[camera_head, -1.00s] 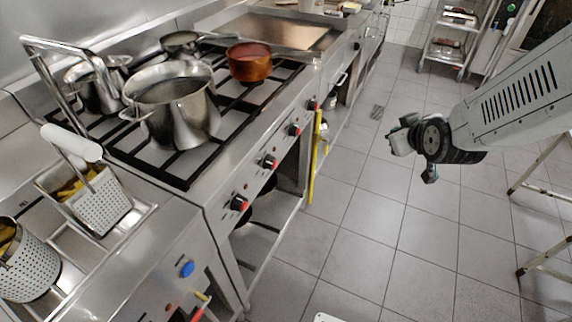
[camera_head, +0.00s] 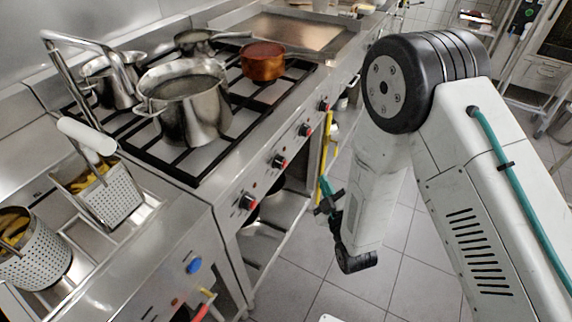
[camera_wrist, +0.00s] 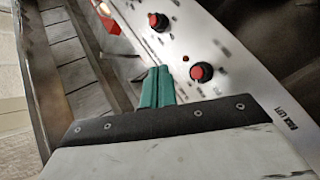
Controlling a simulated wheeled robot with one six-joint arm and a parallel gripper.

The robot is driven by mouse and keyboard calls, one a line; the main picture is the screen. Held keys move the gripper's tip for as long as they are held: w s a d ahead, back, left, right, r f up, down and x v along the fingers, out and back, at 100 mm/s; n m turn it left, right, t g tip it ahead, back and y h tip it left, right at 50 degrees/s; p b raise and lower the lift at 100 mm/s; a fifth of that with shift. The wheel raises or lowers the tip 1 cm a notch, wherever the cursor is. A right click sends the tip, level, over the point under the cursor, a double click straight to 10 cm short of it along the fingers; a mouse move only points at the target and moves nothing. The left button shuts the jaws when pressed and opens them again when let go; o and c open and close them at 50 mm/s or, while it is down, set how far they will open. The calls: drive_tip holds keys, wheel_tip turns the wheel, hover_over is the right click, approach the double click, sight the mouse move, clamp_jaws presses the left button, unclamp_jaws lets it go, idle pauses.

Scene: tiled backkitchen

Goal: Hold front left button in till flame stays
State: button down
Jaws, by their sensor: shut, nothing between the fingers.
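The stove's front panel (camera_head: 262,180) carries a row of black knobs with red caps, including the nearest knob (camera_head: 248,202), a second knob (camera_head: 279,161) and a third knob (camera_head: 305,130). Small marks lie between the knobs, too small to tell as buttons in the head view. My gripper (camera_head: 327,197) hangs right of the panel, below knob height in the picture. Its teal fingers (camera_wrist: 157,86) are shut and empty. I cannot tell its distance to the panel.
A large steel pot (camera_head: 187,108) and a copper pot (camera_head: 262,62) stand on the burner grates. A fryer with a perforated basket (camera_head: 112,203) is at the left. A yellow bar-like thing (camera_head: 326,145) is by the stove front. Tiled floor (camera_head: 345,300) is open.

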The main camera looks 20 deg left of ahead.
sight(285, 164)
drive_tip(key=a, duration=0.8)
drive_tip(key=shift+w+a, duration=0.35)
drive_tip(key=shift+a, duration=0.05)
drive_tip(key=shift+a, duration=0.1)
idle(1.9)
drive_tip(key=shift+a, duration=0.3)
